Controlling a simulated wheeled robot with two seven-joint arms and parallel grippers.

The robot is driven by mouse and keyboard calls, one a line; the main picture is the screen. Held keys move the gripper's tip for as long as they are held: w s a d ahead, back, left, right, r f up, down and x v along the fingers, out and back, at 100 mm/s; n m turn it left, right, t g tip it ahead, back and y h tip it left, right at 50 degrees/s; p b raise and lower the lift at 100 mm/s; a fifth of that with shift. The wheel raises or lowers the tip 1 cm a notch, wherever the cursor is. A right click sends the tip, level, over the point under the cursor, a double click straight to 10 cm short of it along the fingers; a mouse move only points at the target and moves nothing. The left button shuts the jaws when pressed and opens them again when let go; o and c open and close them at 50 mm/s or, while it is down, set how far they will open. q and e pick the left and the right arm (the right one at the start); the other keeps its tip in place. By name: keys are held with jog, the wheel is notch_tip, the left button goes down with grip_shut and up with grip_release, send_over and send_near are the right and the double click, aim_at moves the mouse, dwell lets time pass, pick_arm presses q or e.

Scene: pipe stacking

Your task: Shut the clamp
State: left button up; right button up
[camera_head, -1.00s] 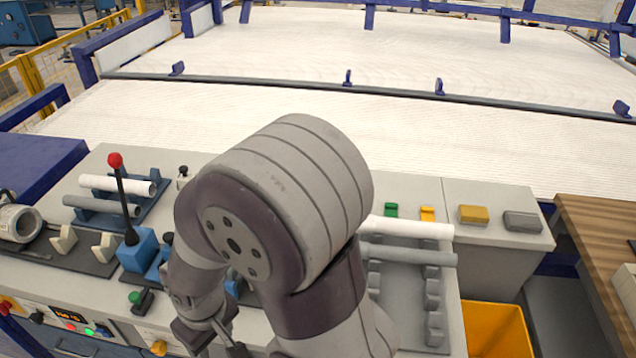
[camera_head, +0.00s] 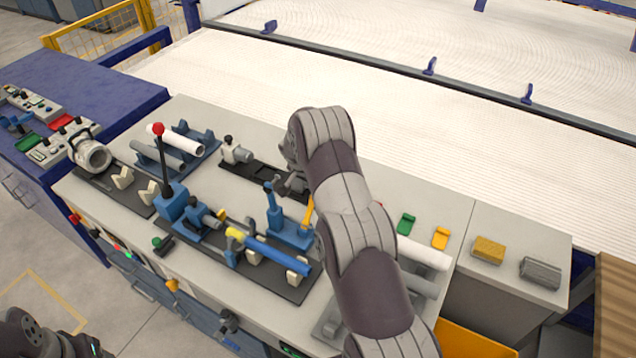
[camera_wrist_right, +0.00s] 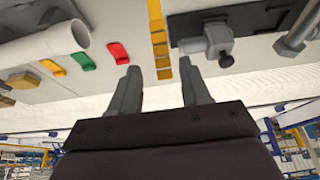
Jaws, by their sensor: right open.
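The blue clamp (camera_head: 290,228) stands on the bench behind a blue pipe (camera_head: 268,252) with a yellow end. It has an upright blue part, and a slanted yellow handle (camera_head: 307,216) shows at its right side, close to my right arm. The pipe lies in a dark fixture with white supports. My right gripper is mostly hidden by its own arm in the head view.
A lever with a red knob (camera_head: 159,130) stands left of the clamp. A black fixture with a grey block (camera_head: 236,152) lies behind it. Green (camera_head: 406,223) and yellow (camera_head: 440,238) pads and a white pipe (camera_head: 425,252) lie to the right. A white conveyor (camera_head: 400,110) runs behind the bench.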

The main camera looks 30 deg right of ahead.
jog(key=x, duration=0.1)
jog(key=p+x, duration=0.1)
jog(key=x, duration=0.3)
jog(key=shift+w, duration=0.25)
jog(key=shift+f, duration=0.4)
jog(key=shift+d+f, duration=0.1)
jog(key=shift+d, duration=0.05)
jog(key=shift+f, duration=0.1)
grip_shut()
